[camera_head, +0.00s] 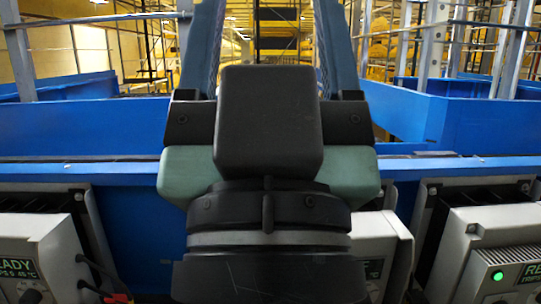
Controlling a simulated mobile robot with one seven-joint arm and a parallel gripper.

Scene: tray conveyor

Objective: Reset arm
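My gripper (268,25) is in the middle of the head view, seen from behind, with its black housing and pale green sides. Its two blue-grey fingers stand wide apart and point away from me. The top edge of the picture cuts off their tips. I see nothing held between the fingers; the far background shows through the gap. The gripper appears to be in front of or above the blue conveyor frame (110,171), but its exact height over it is unclear. No tray is visible.
Grey-white control boxes stand along the near side: one at left (35,245) and one at right (495,240), with a green light (497,275). Another is partly hidden behind my gripper. Raised blue side walls (480,125) and metal posts (433,40) stand beyond. Yellow shelving fills the background.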

